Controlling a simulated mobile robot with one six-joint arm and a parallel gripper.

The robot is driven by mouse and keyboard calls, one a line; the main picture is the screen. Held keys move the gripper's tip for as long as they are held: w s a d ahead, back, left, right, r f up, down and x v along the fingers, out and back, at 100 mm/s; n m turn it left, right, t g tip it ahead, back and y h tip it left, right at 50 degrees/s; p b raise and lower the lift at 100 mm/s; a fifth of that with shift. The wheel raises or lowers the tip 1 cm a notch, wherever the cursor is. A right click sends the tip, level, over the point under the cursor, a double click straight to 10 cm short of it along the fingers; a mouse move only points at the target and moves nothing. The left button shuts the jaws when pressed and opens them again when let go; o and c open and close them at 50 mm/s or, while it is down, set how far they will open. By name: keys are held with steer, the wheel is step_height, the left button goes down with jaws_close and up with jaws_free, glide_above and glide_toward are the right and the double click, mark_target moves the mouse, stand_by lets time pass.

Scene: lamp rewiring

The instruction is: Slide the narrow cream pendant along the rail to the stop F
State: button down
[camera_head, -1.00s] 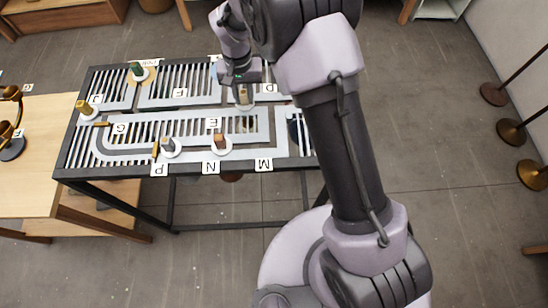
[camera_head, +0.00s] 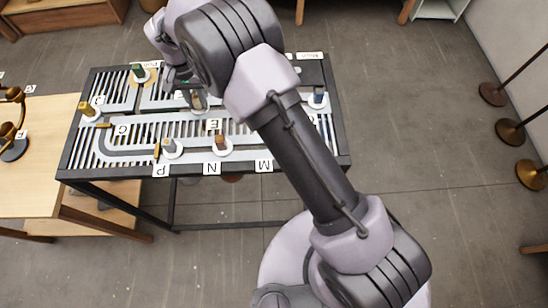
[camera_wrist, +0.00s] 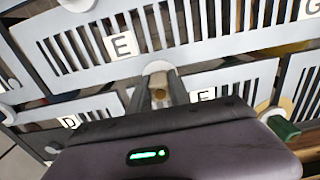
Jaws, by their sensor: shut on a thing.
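The narrow cream pendant (camera_head: 197,101) stands upright on a pale round base in the upper rail of the slotted table. In the wrist view its top (camera_wrist: 158,92) shows between the fingers, with the white base (camera_wrist: 156,68) beyond. My gripper (camera_head: 191,88) is shut on it; the fingers also show in the wrist view (camera_wrist: 159,84). The stop label F (camera_wrist: 203,95) lies just right of the fingers in the wrist view. In the head view this label (camera_head: 179,94) is partly hidden, just left of the pendant.
A green pendant (camera_head: 139,71) stands further left and a yellow one (camera_head: 84,107) at the left edge. A blue-topped one (camera_head: 319,94) stands right. My arm covers the table's upper right middle.

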steer(key=shift+a, duration=0.35)
